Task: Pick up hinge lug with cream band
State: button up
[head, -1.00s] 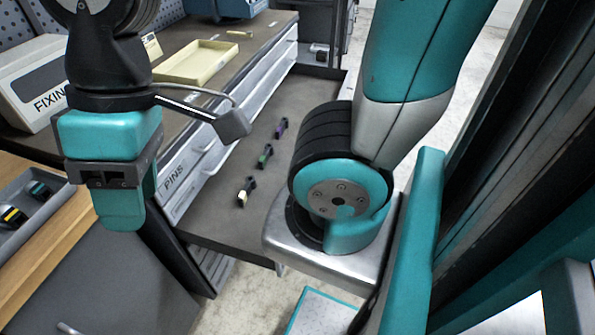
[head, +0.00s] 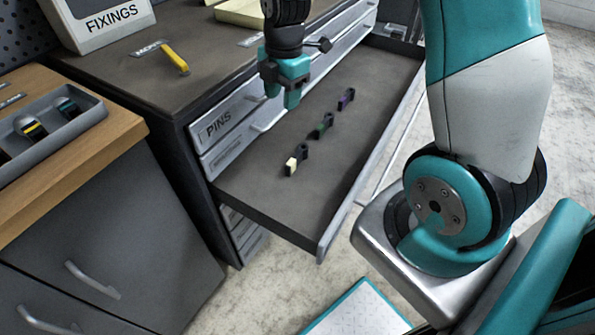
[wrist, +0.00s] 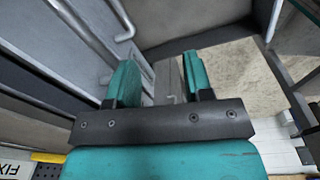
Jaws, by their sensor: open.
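The hinge lug with the cream band (head: 296,160) lies in the open drawer (head: 245,190), the nearest of three dark lugs in a row. My gripper (head: 291,100) is above the drawer beside the cabinet front, behind the cream-banded lug and apart from it. In the wrist view my gripper (wrist: 162,78) shows two teal fingers spread apart with nothing between them. No lug can be made out in the wrist view.
A green-banded lug (head: 322,126) and a purple-banded lug (head: 346,98) lie farther back in the drawer. A grey tray (head: 45,125) sits on the wooden bench at left.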

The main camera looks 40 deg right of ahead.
jog(key=w+d+f+n+b, duration=0.1)
jog(key=d+f+n, duration=0.2)
jog(key=d+f, duration=0.25)
jog(key=b, duration=0.2)
send_over(297, 154)
jog(key=shift+h, duration=0.4)
jog(key=f, duration=1.1)
jog(key=shift+s+a+f, duration=0.1)
jog(key=shift+a+f, duration=0.1)
jog(key=shift+d+f+b, duration=0.15)
jog(key=shift+f+b, duration=0.15)
jog(key=shift+f, duration=2.85)
grip_shut()
